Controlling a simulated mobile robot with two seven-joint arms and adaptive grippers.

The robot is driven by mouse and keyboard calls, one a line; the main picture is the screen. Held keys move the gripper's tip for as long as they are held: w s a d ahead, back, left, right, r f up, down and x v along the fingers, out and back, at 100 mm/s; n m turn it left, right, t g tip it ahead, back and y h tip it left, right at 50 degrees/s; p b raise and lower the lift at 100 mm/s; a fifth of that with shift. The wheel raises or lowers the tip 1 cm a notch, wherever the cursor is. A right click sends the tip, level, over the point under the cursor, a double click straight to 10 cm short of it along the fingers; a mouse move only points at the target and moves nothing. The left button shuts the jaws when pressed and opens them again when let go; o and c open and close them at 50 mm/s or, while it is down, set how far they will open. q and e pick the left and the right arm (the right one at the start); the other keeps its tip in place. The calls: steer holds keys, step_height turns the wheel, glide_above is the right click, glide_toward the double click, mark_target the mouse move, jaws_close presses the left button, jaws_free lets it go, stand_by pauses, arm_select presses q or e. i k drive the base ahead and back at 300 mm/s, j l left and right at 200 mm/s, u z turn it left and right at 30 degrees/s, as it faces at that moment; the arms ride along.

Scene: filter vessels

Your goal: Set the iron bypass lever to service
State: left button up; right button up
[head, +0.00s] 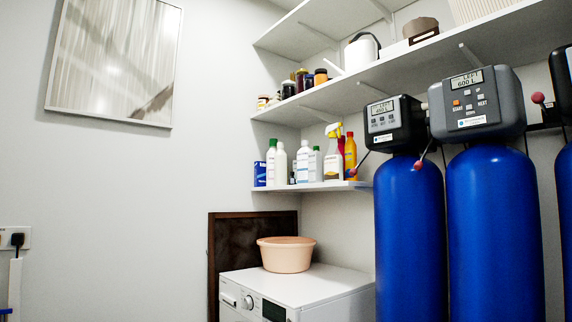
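Three blue filter vessels stand at the right: a smaller one (408,240) with a black control head (393,125), a larger one (493,240) with a grey control head (478,103), and a third cut off by the right edge (565,210). Thin levers with red knobs show at the left of each: one by the smaller vessel (353,172), one between the two vessels (418,163), and one by the third (538,98). Their labels are too small to read, so I cannot tell which is the iron bypass lever. Neither gripper is in view.
A white washing machine (300,283) with a peach basin (286,254) on top stands left of the vessels. Wall shelves (320,186) with bottles reach close to the smaller vessel. A dark board (228,265) leans behind the machine.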

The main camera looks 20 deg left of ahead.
mark_target(352, 173)
steer(key=i+j+z, duration=0.35)
steer(key=j, duration=0.3)
steer(key=i+j+z, duration=0.15)
steer(key=j, duration=0.2)
steer(key=i, duration=0.05)
